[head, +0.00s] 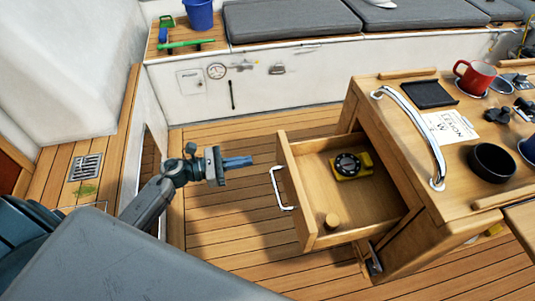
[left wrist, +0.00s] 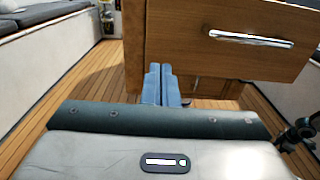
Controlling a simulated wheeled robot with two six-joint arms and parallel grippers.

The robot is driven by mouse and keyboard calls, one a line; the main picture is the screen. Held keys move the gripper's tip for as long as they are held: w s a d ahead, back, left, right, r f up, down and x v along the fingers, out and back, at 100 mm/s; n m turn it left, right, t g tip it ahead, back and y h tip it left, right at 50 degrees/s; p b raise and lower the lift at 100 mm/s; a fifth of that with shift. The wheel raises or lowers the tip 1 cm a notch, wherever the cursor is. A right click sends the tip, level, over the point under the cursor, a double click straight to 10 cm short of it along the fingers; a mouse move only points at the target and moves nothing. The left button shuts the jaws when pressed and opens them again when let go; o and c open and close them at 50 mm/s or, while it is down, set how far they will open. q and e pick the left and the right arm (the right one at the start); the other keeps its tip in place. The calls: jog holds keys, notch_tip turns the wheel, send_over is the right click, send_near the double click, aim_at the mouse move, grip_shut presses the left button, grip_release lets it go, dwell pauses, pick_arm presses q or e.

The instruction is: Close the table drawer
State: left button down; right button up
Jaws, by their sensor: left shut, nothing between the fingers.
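The table drawer (head: 297,190) is pulled out from the left side of the wooden table (head: 395,160). My left gripper (head: 246,161) is shut and empty, to the left of the drawer front and apart from the handle in the head view. In the left wrist view, its blue fingers (left wrist: 160,85) point toward the wooden drawer front (left wrist: 215,40), left of and below the handle (left wrist: 250,40). My right gripper is not in view.
On the tabletop are a red mug (head: 474,77), a black tray (head: 429,94), a paper note (head: 444,126), a black bowl (head: 492,162) and a curved metal rail (head: 415,125). A cushioned bench (head: 290,18) runs along the back. The plank floor (head: 225,215) left of the drawer is clear.

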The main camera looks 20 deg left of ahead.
aim_at(278, 156)
pick_arm(q)
jog(key=p+x, duration=0.2)
jog(key=x, duration=0.5)
jog(key=shift+r+p, duration=0.1)
jog(key=shift+p, duration=0.25)
jog(key=shift+w+d, duration=0.15)
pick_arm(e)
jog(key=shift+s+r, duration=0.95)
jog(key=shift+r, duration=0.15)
